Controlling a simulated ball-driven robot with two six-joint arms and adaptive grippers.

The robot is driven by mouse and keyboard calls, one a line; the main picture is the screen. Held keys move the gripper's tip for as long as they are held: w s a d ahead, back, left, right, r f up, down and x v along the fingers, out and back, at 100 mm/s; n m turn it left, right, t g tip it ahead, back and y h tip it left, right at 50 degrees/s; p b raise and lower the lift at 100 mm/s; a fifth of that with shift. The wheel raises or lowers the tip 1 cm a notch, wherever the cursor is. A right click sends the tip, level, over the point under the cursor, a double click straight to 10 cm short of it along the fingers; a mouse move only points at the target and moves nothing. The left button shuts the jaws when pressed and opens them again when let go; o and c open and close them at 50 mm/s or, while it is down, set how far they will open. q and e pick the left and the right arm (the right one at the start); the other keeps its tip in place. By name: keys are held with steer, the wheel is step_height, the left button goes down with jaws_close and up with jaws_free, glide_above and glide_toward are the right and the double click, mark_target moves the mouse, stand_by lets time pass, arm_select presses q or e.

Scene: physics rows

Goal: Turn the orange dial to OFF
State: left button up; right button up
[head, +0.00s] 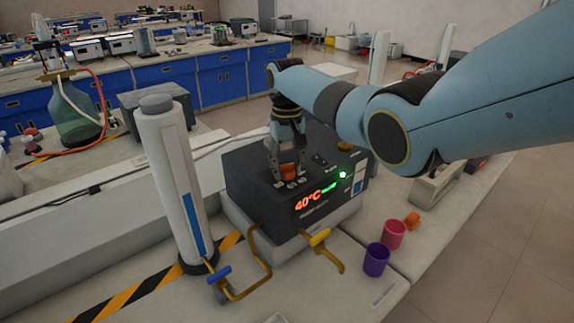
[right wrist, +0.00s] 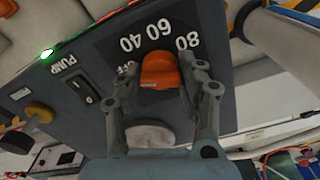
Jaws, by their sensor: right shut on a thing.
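The orange dial (head: 287,170) sits on top of a dark box-shaped device (head: 250,206) that shows a lit red "40°C" on its front. My right gripper (head: 286,178) points down at the dial. In the right wrist view the orange dial (right wrist: 161,71) is between the two fingers of the right gripper (right wrist: 164,78), which is shut on it. The numbers 40, 60 and 80 are printed around the dial. The OFF mark (right wrist: 126,68) is partly covered by a finger. My left gripper is not in view.
A white cylinder (head: 170,165) stands left of the device. Yellow pipes with a blue handle (head: 219,274) and a yellow handle (head: 320,236) are in front. Pink (head: 393,235) and purple (head: 376,260) cups and a small orange thing (head: 412,219) stand at the right.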

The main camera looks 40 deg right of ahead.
mark_target(287, 165)
steer(key=o, duration=1.2)
steer(key=shift+w, duration=0.1)
steer(key=shift+c, duration=0.2)
step_height(287, 165, up, 12)
steer(key=shift+f, duration=0.1)
